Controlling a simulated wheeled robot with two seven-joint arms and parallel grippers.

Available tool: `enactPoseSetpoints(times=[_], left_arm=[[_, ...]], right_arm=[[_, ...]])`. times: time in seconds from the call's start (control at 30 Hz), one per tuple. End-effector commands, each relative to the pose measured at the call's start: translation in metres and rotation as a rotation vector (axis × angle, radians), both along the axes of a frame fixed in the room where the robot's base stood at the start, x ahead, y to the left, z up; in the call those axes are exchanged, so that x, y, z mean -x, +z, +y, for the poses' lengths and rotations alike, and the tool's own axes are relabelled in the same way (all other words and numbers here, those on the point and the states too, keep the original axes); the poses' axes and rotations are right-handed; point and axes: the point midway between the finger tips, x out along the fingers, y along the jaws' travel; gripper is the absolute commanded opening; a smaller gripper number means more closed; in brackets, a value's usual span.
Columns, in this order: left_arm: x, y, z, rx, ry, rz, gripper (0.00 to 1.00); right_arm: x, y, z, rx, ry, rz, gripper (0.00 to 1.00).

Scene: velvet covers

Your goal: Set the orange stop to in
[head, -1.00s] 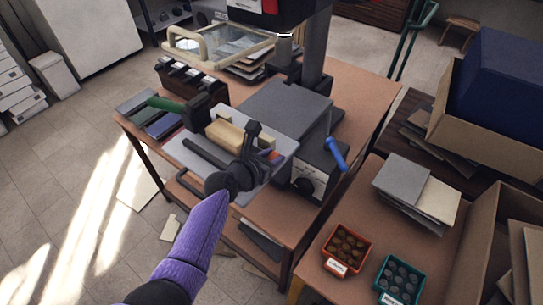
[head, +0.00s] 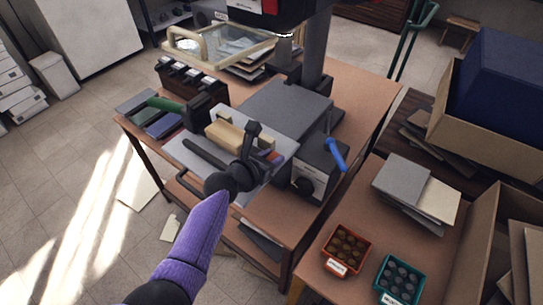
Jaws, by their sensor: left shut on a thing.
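My left arm in its purple sleeve reaches up from the bottom of the head view. My left gripper (head: 250,147) is dark and sits over the front of the grey machine plate (head: 285,155) on the table. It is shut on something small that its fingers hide. A small orange-tan piece (head: 266,143) shows just right of the fingers. I cannot tell whether it is part of the orange stop, and I cannot read the stop's setting. A tan block (head: 223,136) lies on the plate to the left of the fingers. My right gripper is not in view.
A blue-handled lever (head: 334,154) sticks out at the machine's right. A green roller (head: 166,104) and pads lie left. Behind are a dark box (head: 192,84) and a cream-framed tray (head: 225,45). Orange (head: 347,249) and teal (head: 399,279) bins stand on the right table.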

Motion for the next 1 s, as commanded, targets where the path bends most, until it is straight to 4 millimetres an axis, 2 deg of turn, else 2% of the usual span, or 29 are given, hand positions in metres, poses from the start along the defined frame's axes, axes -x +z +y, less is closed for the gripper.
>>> enactPoseSetpoints(times=[0.37,0.63,0.87,0.9,1.0], left_arm=[[0.0,-0.001,0.0,-0.001,-0.001,0.002,0.0],[-0.016,-0.002,0.021,-0.001,0.001,0.001,0.0],[-0.016,-0.001,0.022,-0.001,-0.001,0.002,0.0],[-0.016,-0.001,0.022,-0.001,-0.001,0.002,0.41],[-0.016,-0.001,0.022,0.0,-0.001,0.001,0.62]], right_arm=[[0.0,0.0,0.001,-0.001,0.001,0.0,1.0],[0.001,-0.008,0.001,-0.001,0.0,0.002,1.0],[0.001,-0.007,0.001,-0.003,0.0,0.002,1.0],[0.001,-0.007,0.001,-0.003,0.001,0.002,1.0],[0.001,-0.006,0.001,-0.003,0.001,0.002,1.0]])
